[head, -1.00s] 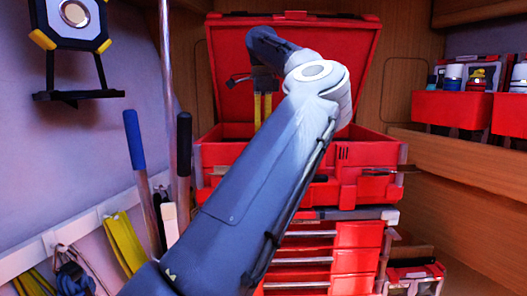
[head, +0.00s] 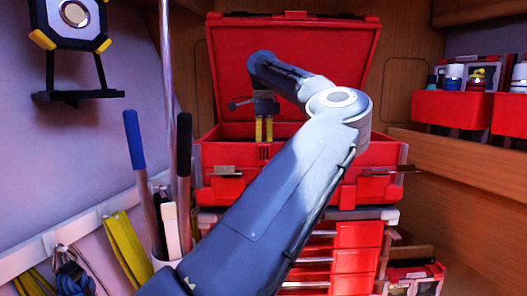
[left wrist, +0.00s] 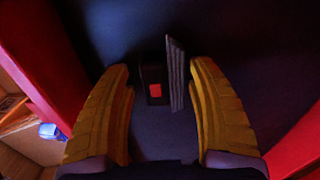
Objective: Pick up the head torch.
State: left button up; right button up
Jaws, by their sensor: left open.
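My left gripper (head: 264,138) has yellow fingers pointing down into the open red toolbox (head: 378,186). In the left wrist view its fingers (left wrist: 161,68) are spread apart with nothing gripped. Between and beyond them, on the dark floor of the box, is a small black block with a red square face, and a grey ribbed strip stands close at its right. These look like the head torch (left wrist: 154,82) and its strap, though the dark view leaves this unsure. In the head view the box's front wall hides them. My right gripper is not in view.
The toolbox's raised lid (head: 300,60) stands behind my gripper, and its red walls flank the fingers. Red bins (head: 452,108) with bottles are on the right shelf.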

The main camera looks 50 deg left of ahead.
pick_arm(q)
grip_shut()
dwell(0.3)
